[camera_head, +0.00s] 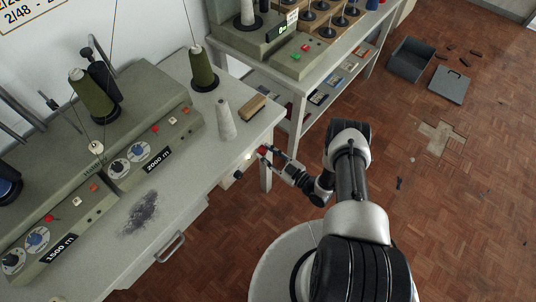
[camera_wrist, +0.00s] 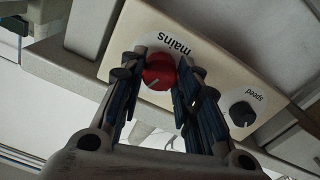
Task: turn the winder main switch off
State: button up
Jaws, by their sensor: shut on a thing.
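The main switch is a red round knob (camera_wrist: 158,72) with a pale pointer line, on a cream panel (camera_wrist: 205,50) labelled "mains". My gripper (camera_wrist: 160,80) has its two blue-padded fingers closed on either side of the red knob. In the head view my gripper (camera_head: 270,154) reaches the front right end of the winder bench, and the red knob (camera_head: 262,150) shows at its tips. The fingers hide part of the knob's sides. I cannot tell its exact on or off setting.
A black "speed" knob (camera_wrist: 242,114) sits beside the switch on the same panel. On the bench (camera_head: 200,180) stand a pale cone (camera_head: 225,120), a green thread cone (camera_head: 203,70) and a brush-like block (camera_head: 252,107). A grey box (camera_head: 409,62) and its lid lie on the floor.

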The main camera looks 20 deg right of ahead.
jog(key=n, duration=0.6)
jog(key=shift+n, duration=0.3)
jog(key=n+p, duration=0.1)
jog(key=n, duration=0.5)
jog(key=shift+n, duration=0.4)
jog(key=o, duration=1.1)
jog(key=v, duration=1.2)
jog(key=shift+d, duration=0.15)
